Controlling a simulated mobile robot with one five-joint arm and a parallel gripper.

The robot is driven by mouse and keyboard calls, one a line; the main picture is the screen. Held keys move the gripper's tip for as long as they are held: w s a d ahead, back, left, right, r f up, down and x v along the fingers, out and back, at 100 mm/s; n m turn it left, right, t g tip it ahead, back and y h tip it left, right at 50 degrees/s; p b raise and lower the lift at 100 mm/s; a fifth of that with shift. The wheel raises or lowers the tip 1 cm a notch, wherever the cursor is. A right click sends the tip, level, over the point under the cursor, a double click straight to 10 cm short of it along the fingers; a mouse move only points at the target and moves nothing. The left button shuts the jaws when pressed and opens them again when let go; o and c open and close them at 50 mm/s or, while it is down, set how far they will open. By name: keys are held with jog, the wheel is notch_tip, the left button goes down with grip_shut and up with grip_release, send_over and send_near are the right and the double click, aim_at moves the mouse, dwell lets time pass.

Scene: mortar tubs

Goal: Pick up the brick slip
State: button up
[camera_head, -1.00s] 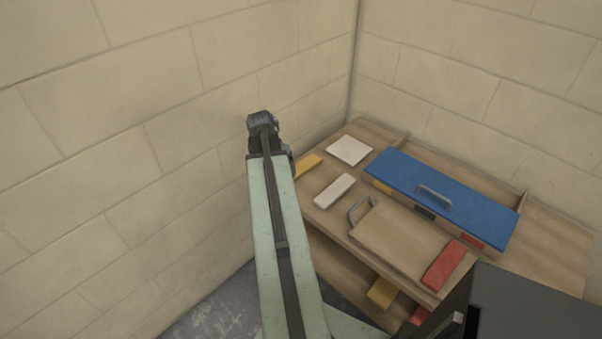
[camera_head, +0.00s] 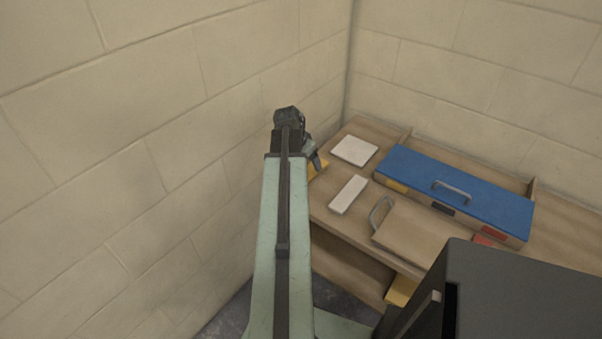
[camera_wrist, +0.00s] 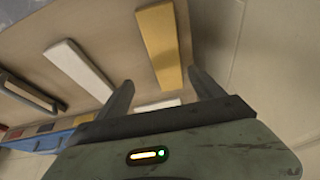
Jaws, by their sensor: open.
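Several flat bars could be the brick slip; its colour is not given. A yellow bar (camera_wrist: 160,45) lies on the wooden bench and shows between the fingers of my gripper (camera_wrist: 160,78). My gripper is open and empty, with the bar beyond its fingertips. In the head view the yellow bar (camera_head: 318,168) is mostly hidden behind my gripper (camera_head: 312,156). A cream bar (camera_head: 349,194) lies to its right, and also shows in the wrist view (camera_wrist: 78,66). The end of a red bar (camera_head: 482,240) shows at the right.
A white square tile (camera_head: 354,150) lies behind the cream bar. A blue-lidded box (camera_head: 455,188) with a handle and a board (camera_head: 415,232) with a metal handle take up the right. Another yellow piece (camera_head: 400,290) sits lower. A block wall (camera_head: 230,100) stands close on the left.

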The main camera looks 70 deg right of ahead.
aim_at(308, 172)
jog(key=shift+w+d+f+b, duration=0.15)
jog(key=shift+d+f+b, duration=0.05)
jog(key=shift+f+b, duration=0.4)
jog(key=shift+w+d+f+b, duration=0.1)
jog(key=shift+d+f+b, duration=0.05)
jog(key=shift+f+b, duration=0.45)
jog(key=b+x, duration=0.5)
jog(key=shift+w+a+f, duration=0.15)
jog(key=shift+w+f, duration=0.2)
jog(key=shift+w, duration=0.05)
jog(key=shift+r, duration=0.2)
grip_shut()
